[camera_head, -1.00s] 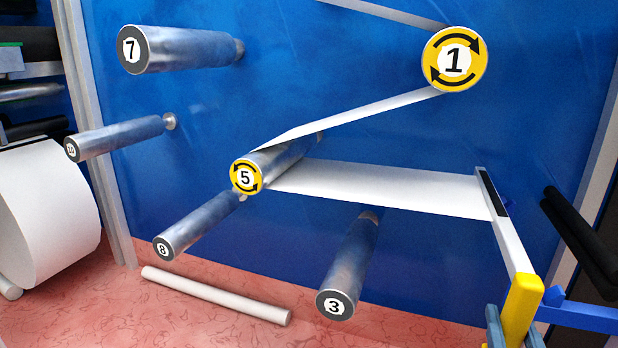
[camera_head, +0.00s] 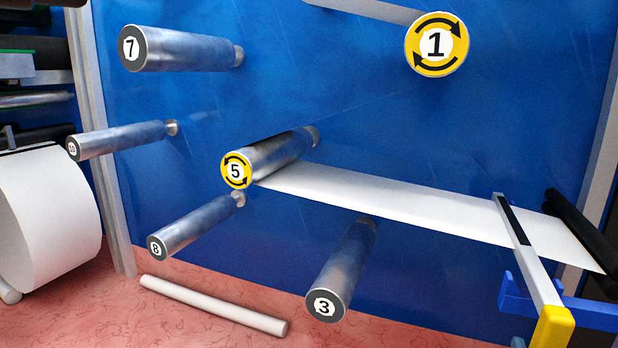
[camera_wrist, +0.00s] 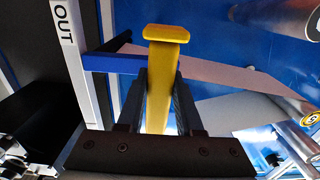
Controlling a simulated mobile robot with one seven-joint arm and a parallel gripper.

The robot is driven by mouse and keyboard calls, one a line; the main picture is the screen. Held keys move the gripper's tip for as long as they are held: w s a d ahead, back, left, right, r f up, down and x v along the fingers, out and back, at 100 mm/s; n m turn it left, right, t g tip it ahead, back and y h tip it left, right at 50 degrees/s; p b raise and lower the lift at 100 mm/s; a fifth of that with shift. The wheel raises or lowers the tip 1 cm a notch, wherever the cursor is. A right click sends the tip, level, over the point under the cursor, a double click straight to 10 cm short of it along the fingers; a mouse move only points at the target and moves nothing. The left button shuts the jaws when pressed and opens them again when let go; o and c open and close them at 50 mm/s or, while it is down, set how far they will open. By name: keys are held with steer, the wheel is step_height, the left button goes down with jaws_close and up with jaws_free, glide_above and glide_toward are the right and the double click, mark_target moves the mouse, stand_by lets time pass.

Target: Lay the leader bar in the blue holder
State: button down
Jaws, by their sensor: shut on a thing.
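The leader bar (camera_head: 528,258) is a pale bar with a dark strip near its far end and a yellow handle (camera_head: 554,331) at its near end. In the wrist view, my gripper (camera_wrist: 161,85) is shut on the yellow handle (camera_wrist: 160,95), a dark finger on each side. In the head view, the blue holder (camera_head: 590,313) is at the lower right, and the bar crosses in front of part of it. A blue arm (camera_wrist: 115,63) shows beside the handle in the wrist view. I cannot tell whether the bar touches the holder.
A white web (camera_head: 400,205) runs from roller 5 (camera_head: 270,158) rightwards past the bar to a black roller (camera_head: 580,240). Roller 3 (camera_head: 342,270) sticks out left of the bar. A white post marked OUT (camera_wrist: 80,65) stands left of the handle in the wrist view.

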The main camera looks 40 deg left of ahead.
steer(key=shift+r, duration=0.1)
steer(key=shift+f+b, duration=0.9)
steer(key=shift+f, duration=0.1)
jaws_free()
steer(key=shift+f, duration=0.1)
stand_by(0.6)
